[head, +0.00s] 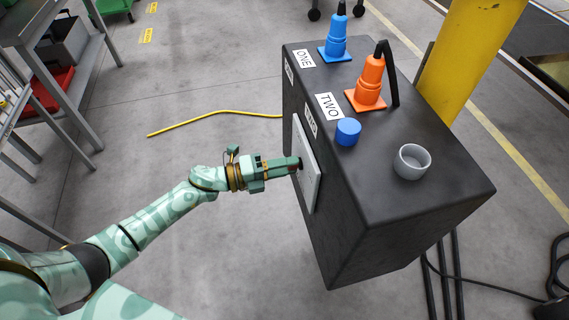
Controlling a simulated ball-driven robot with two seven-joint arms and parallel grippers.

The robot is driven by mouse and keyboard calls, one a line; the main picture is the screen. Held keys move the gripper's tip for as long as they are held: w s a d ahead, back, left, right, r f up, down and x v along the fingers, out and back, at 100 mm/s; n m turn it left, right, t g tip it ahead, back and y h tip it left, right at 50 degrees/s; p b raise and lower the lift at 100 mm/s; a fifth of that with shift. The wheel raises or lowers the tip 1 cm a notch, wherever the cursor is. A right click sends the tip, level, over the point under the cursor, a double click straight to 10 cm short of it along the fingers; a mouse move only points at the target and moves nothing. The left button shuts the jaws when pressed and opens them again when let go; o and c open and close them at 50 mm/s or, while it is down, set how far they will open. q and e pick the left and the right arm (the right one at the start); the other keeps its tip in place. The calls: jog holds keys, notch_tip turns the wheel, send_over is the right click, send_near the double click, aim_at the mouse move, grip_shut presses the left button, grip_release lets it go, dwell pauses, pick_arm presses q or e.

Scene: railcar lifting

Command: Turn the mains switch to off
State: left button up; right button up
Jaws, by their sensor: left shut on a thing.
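The mains switch panel is a light grey plate (311,181) on the left side face of a black cabinet (390,225). My left gripper (297,163) reaches in from the left with its fingertips at the plate. It is shut on a small part there, which I take to be the switch knob; a bit of red shows at the fingertips. The fingers hide most of the knob, so I cannot tell its position. My right gripper is not in view.
On the cabinet top are a blue plug (337,40) by label ONE, an orange plug (369,82) by label TWO, a blue cap (348,131) and a grey cup (412,161). A yellow post (466,55) stands behind. A yellow cable (215,113) lies on open floor.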

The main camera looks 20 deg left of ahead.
pick_arm(q)
jog(key=shift+n+p, duration=0.4)
jog(key=shift+n, duration=0.7)
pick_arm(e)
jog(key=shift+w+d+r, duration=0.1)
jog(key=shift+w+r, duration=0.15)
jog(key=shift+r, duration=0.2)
pick_arm(q)
jog(key=o, duration=1)
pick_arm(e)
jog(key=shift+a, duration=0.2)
pick_arm(q)
jog(key=p+v, duration=0.1)
jog(key=v, duration=1.5)
jog(key=shift+s+a, duration=0.1)
jog(key=shift+a, duration=0.05)
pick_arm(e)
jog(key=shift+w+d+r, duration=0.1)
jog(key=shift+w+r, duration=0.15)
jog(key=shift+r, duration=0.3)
pick_arm(q)
jog(key=shift+n, duration=0.3)
